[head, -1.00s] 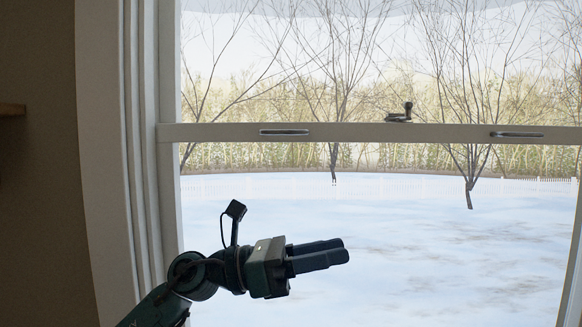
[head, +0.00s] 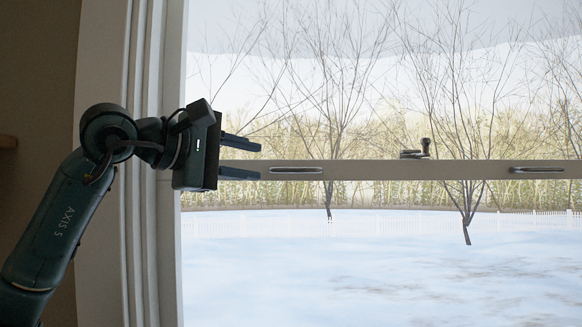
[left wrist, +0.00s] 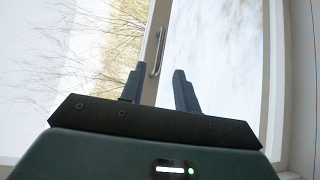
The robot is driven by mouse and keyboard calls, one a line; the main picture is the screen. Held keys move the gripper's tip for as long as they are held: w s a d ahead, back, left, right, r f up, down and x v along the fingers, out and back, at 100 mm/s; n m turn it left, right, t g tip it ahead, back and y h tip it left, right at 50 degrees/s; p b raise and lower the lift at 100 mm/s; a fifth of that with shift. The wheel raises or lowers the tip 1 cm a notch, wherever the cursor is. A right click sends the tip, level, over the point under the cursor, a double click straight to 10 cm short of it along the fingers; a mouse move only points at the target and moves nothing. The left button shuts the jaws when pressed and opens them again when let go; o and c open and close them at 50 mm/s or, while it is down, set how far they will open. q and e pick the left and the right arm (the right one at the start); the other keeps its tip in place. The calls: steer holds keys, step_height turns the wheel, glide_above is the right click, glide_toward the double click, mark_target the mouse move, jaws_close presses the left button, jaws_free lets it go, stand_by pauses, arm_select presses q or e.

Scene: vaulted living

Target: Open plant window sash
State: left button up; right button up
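The window sash rail (head: 400,169) runs across the head view, pale, with a left handle (head: 296,170), a right handle (head: 536,169) and a dark latch (head: 417,150) on top. My left gripper (head: 240,159) is open and empty, at the height of the rail, to the left of the left handle. Its fingers point right, one above and one below the rail in the picture. In the left wrist view the gripper (left wrist: 157,85) is open, with the rail (left wrist: 150,90) and the handle (left wrist: 160,50) beyond the fingertips. My right gripper is not in view.
The window's left frame (head: 150,230) stands close behind my left arm. Snow, a fence and bare trees lie outside the glass. The space in front of the window to the right is clear.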

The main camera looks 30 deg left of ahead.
mark_target(294, 169)
arm_select(q)
steer(key=p+x, duration=0.2)
steer(key=x, duration=0.7)
steer(key=shift+w+d+f, duration=0.1)
steer(key=shift+w+d, duration=0.05)
steer(key=shift+w, duration=0.15)
steer(key=shift+c, duration=0.2)
jaws_close()
